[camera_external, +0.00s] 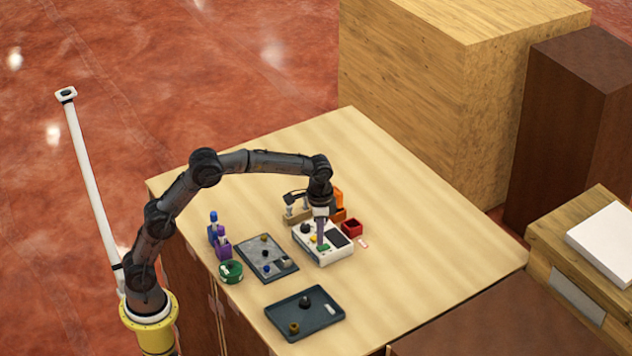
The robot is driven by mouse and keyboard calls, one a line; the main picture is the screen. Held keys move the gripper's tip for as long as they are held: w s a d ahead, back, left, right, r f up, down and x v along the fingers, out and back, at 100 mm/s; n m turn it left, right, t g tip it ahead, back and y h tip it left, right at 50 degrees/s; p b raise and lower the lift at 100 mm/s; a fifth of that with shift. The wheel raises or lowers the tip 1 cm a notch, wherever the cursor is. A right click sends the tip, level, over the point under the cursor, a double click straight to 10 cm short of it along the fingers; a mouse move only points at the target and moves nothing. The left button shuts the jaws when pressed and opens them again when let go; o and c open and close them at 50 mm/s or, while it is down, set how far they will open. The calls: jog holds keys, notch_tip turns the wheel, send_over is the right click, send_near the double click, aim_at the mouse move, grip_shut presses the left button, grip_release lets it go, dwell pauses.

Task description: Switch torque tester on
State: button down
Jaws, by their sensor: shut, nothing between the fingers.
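The torque tester appears to be the white box-shaped device (338,254) on the wooden table. It has a dark panel on its right part, a black round part on its upper left, and small yellow and green parts on top. My gripper (320,242) is shut and empty, pointing down over the tester's top face near the green part (324,247). I cannot tell whether the fingertips touch it. My wrist hides part of the tester's top. Whether the tester is on or off cannot be seen.
A grey tray (250,246) with small parts lies left of the tester, and a dark tray (322,322) lies in front. The table's right side is clear.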

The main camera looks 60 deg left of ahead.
aim_at(320, 248)
jog(key=shift+f, duration=1.1)
dwell(0.4)
jog(key=shift+r, duration=3.55)
